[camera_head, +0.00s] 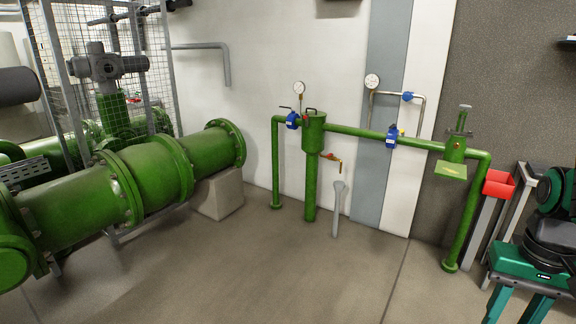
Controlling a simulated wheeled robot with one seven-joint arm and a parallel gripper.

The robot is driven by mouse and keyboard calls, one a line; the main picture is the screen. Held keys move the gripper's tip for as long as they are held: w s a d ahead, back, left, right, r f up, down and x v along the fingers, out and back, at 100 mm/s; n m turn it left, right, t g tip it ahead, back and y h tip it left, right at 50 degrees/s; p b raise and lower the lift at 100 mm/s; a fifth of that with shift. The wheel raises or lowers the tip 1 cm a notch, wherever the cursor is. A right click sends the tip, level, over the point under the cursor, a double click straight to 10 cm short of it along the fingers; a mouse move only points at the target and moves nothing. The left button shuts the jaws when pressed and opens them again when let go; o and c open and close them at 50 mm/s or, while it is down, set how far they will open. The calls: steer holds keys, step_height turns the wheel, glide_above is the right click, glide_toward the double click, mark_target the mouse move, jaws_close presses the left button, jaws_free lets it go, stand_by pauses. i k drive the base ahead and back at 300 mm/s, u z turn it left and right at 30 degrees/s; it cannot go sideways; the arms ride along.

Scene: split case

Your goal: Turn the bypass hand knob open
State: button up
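A thin grey pipe loop (425,117) rises above the green horizontal pipe (350,132) by the wall. A small blue knob-like fitting (407,96) sits on the top run of this loop, and it looks like the bypass hand knob. It is too small to tell whether it is open or closed. Blue valve bodies sit on the green pipe below the loop (391,138) and at the left (292,121). A small red-and-yellow tap (331,157) sticks out from the green vertical cylinder (313,135). My gripper is not in view.
Large green flanged pipes (155,170) and a wire mesh cage (60,40) fill the left. A red box (499,184) and a green-black machine (545,250) stand at right. The middle floor (290,265) is clear.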

mark_target(407, 96)
steer(key=u, duration=0.3)
steer(key=i, duration=1.55)
steer(key=z, duration=0.3)
steer(key=i, duration=1.3)
steer(key=z, duration=1.25)
steer(key=i, duration=0.85)
steer(key=z, duration=0.55)
